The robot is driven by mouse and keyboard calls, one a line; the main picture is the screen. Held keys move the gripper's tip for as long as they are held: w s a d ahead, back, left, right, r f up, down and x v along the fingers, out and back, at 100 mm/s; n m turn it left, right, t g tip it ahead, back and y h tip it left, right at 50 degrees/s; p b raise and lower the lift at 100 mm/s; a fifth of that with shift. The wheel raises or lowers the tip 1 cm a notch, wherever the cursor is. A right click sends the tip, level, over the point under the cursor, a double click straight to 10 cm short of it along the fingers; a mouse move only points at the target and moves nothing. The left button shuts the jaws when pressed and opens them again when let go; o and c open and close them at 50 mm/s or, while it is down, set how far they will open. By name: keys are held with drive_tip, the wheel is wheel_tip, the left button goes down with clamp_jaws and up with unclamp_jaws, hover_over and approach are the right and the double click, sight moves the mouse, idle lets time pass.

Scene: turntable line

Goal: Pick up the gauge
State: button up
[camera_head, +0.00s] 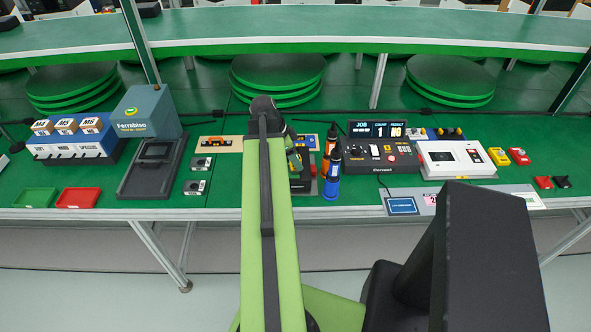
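No object is clearly readable as the gauge at this size. A small orange and dark piece (216,141) lies on a beige board on the green bench, left of my arm. Two small dark blocks with light tops (196,175) sit just below that board. My green arm reaches up over the bench, and its end bends down behind the raised link. My gripper is hidden there, so its fingers and anything between them do not show.
Orange and blue bottle-shaped tools (332,170) stand right of my arm, close to it. Beyond them are a control box (380,155) and a white device (455,160). A grey-green Ferrabiso machine (147,115), bins (78,198) and a blue dispenser (75,147) stand left.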

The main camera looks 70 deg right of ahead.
drive_tip(key=shift+s+f, duration=0.1)
drive_tip(key=shift+f, duration=0.05)
drive_tip(key=shift+c, duration=0.4)
clamp_jaws()
